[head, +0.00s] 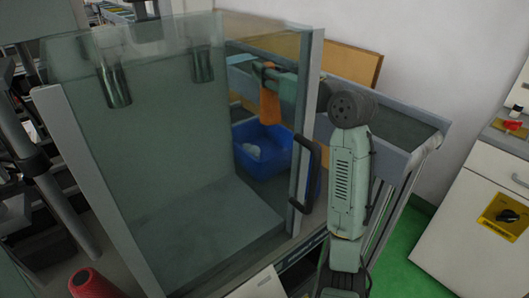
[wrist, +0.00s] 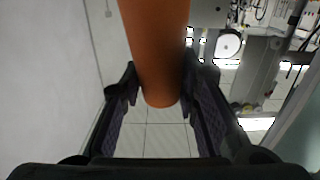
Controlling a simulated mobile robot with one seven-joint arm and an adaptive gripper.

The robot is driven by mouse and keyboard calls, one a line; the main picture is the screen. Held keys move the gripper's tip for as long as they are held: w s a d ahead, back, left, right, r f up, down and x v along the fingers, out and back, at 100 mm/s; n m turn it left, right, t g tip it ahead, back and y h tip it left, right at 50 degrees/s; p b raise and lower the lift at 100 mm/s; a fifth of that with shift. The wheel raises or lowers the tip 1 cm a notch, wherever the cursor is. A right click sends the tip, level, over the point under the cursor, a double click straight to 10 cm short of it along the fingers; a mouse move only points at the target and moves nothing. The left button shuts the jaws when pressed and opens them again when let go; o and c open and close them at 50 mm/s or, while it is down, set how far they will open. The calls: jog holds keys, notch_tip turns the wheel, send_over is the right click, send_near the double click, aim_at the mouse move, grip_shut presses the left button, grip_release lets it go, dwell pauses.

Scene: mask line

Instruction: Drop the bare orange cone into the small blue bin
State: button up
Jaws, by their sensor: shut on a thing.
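The orange cone (head: 270,102) hangs from my gripper (head: 262,72) in the head view, seen partly through the clear panel. It is above the small blue bin (head: 270,180), apart from it. In the wrist view the cone (wrist: 157,50) stands between the two dark fingers of my gripper (wrist: 160,90), which is shut on it. The bin holds some pale items (head: 252,150); what they are is unclear. The bin does not show in the wrist view.
A clear-walled enclosure (head: 150,130) with a dark door handle (head: 304,175) stands left of my arm. A grey conveyor rail (head: 390,112) runs behind. A white cabinet (head: 470,220) is at the right. A red object (head: 92,284) lies at the lower left.

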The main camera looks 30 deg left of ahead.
notch_tip(320, 180, down, 5)
jog(key=b, duration=0.3)
jog(key=o, duration=1.2)
notch_tip(320, 180, up, 10)
dwell(0.5)
